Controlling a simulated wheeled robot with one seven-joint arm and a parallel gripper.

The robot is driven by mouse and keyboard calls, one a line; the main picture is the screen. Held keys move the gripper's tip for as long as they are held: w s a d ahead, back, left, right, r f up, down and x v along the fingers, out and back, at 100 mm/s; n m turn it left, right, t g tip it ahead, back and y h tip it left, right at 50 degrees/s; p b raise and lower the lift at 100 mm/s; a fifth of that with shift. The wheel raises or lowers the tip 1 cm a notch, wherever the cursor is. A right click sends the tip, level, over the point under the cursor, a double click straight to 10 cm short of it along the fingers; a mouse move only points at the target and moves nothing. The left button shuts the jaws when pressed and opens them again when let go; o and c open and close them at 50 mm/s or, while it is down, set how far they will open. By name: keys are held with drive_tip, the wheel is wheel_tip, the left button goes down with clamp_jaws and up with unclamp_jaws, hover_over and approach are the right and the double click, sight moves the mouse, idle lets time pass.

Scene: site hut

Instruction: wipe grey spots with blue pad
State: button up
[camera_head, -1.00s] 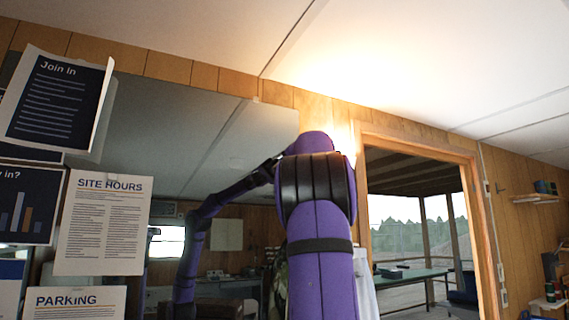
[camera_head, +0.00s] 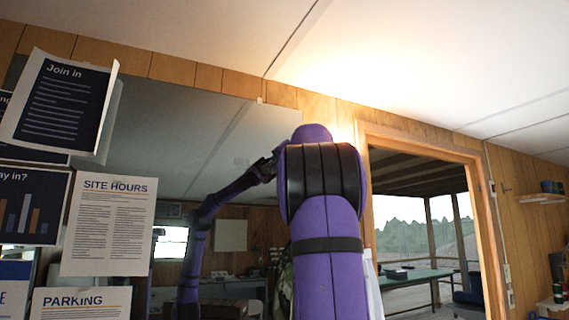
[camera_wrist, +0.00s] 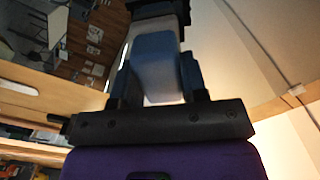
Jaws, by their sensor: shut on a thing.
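In the wrist view, my gripper (camera_wrist: 157,72) is shut on the blue pad (camera_wrist: 156,60). The pad sits between the dark fingers, its far end close to the mirror, where a reflection meets it; I cannot tell whether it touches. In the head view, the wall mirror (camera_head: 150,120) spans the wall left of the doorway and reflects my purple arm. A faint grey spot (camera_head: 240,162) shows on the mirror, left of my arm. My own arm hides the gripper and pad there. Any other spots are too faint to tell.
Paper notices, including a site hours sheet (camera_head: 108,227) and a "Join in" poster (camera_head: 60,103), hang at the left. A wooden door frame (camera_head: 483,220) stands right of my arm, with a green table (camera_head: 415,277) beyond it. A shelf (camera_head: 541,198) is at the far right.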

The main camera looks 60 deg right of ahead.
drive_tip(key=shift+w+a, duration=0.55)
drive_tip(key=shift+a, duration=0.2)
drive_tip(key=shift+w+a, duration=0.5)
drive_tip(key=shift+a, duration=0.2)
drive_tip(key=shift+w+a, duration=0.9)
drive_tip(key=shift+a, duration=0.65)
drive_tip(key=shift+w+a, duration=0.9)
drive_tip(key=shift+a, duration=0.65)
drive_tip(key=shift+w+a, duration=0.9)
drive_tip(key=shift+a, duration=0.65)
drive_tip(key=shift+s+a, duration=0.1)
drive_tip(key=shift+v, duration=2.85)
drive_tip(key=shift+s, duration=0.2)
drive_tip(key=shift+v, duration=1.35)
